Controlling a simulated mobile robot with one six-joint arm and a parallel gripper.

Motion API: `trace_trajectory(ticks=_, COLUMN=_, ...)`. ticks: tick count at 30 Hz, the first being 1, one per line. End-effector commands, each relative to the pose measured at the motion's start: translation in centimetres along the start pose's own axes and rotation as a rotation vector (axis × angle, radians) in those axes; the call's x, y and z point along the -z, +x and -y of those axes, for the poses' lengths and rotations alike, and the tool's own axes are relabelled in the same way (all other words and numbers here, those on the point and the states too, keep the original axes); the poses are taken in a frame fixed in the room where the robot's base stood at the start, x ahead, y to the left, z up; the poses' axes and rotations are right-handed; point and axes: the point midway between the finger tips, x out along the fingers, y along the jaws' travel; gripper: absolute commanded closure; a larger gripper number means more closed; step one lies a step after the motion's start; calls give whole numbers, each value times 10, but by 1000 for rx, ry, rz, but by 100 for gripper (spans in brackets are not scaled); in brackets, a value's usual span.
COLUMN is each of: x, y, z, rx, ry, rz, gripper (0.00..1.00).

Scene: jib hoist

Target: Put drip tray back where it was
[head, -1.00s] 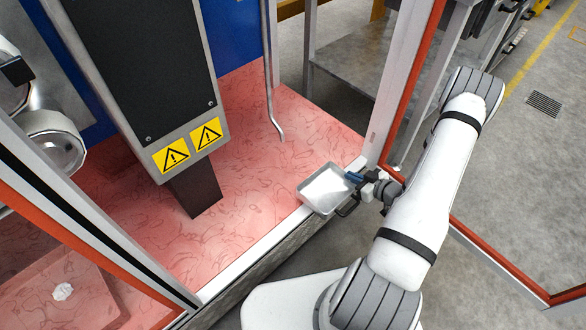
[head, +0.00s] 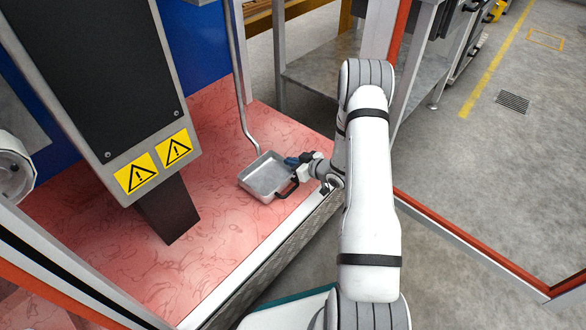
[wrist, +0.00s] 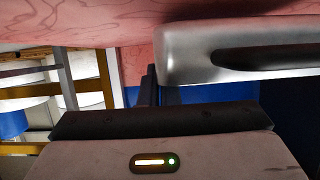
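The drip tray (head: 265,180) is a shallow silver square pan with a black handle on its near right side. It is inside the enclosure, over the red floor and close to the lower end of the bent grey pipe. My gripper (head: 292,162) reaches in from the right and is shut on the tray's right edge, beside the handle. In the wrist view the tray (wrist: 185,55) and its dark handle fill the upper right, with the fingers (wrist: 155,88) at its left end. I cannot tell whether the tray touches the floor.
The bent grey pipe (head: 243,110) hangs just behind the tray. A dark column with yellow warning labels (head: 158,163) stands to the left. The raised front sill (head: 250,262) and the orange-edged door frame (head: 400,30) bound the opening. Red floor (head: 120,250) is clear in front of the column.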

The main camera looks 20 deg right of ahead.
Motion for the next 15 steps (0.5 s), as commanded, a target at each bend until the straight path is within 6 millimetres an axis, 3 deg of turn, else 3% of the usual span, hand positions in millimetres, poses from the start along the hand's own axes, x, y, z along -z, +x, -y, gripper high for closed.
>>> trace_trajectory(ticks=1, x=-13, y=5, z=0, rx=0, ry=2, rz=0, gripper=100)
trace_trajectory(ticks=3, x=-21, y=9, z=0, rx=0, ry=1, rz=-1, gripper=100)
trace_trajectory(ticks=15, x=-25, y=10, z=0, rx=1, ry=-1, rz=-1, gripper=100)
